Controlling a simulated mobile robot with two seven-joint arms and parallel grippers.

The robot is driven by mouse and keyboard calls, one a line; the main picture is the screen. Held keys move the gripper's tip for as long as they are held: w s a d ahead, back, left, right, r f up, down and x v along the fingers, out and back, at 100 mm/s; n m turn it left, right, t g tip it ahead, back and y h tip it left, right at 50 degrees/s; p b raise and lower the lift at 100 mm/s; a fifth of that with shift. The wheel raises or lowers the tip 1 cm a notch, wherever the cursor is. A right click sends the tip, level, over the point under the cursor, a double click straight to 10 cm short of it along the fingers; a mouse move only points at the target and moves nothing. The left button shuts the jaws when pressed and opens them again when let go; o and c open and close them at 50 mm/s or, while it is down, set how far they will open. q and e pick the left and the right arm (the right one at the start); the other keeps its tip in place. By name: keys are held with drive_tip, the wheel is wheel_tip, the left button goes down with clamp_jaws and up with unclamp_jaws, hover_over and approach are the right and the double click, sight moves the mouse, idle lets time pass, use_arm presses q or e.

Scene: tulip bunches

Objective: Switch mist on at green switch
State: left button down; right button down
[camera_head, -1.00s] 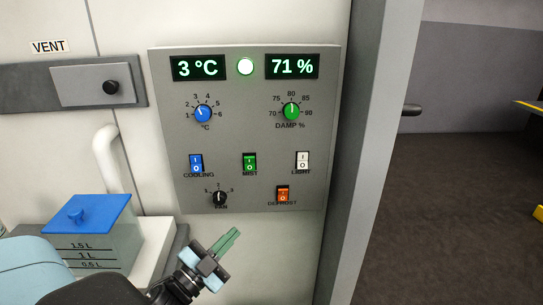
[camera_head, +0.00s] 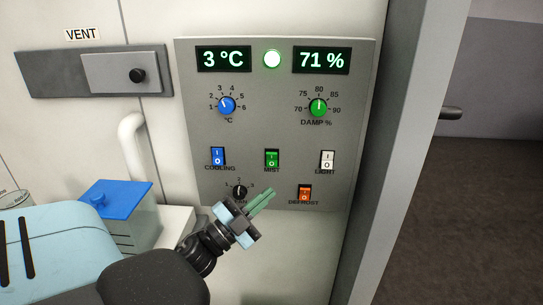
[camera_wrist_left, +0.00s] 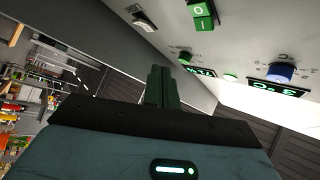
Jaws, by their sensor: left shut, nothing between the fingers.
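The green MIST switch (camera_head: 272,158) is a rocker marked I and O on the grey control panel (camera_head: 200,180). It sits between the blue COOLING switch (camera_head: 217,156) and the white LIGHT switch (camera_head: 327,161). My left gripper (camera_head: 268,195) is shut and empty, with its green fingers just below the MIST switch and apart from it. In the left wrist view the shut fingers (camera_wrist_left: 162,88) point towards the panel, and a green switch (camera_wrist_left: 202,14) shows above them. My right gripper is in neither view.
The orange DEFROST switch (camera_head: 305,193) is right of my fingertips, and the black FAN knob (camera_head: 239,191) is left of them. Higher up are a blue °C knob (camera_head: 227,105) and a green DAMP knob (camera_head: 318,107). A blue-lidded tank (camera_head: 115,198) stands at left.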

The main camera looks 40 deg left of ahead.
sight(272, 160)
use_arm(q)
drive_tip(key=shift+w+a+r+p, duration=0.1)
drive_tip(key=shift+w+a+r, duration=0.4)
drive_tip(key=shift+w+a, duration=0.35)
drive_tip(key=shift+w+a+r+p, duration=0.1)
drive_tip(key=shift+w+a+r, duration=0.35)
drive_tip(key=shift+w+a, duration=0.35)
drive_tip(key=shift+w+a+r+p, duration=0.1)
drive_tip(key=shift+w+a+r, duration=0.45)
drive_tip(key=shift+w, duration=0.45)
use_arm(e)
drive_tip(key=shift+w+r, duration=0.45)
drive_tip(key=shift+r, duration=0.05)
use_arm(q)
drive_tip(key=shift+f, duration=0.1)
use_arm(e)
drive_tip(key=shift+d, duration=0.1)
use_arm(q)
drive_tip(key=shift+a, duration=0.1)
drive_tip(key=shift+w+a+r, duration=0.15)
drive_tip(key=shift+w+r, duration=0.05)
drive_tip(key=shift+w, duration=0.05)
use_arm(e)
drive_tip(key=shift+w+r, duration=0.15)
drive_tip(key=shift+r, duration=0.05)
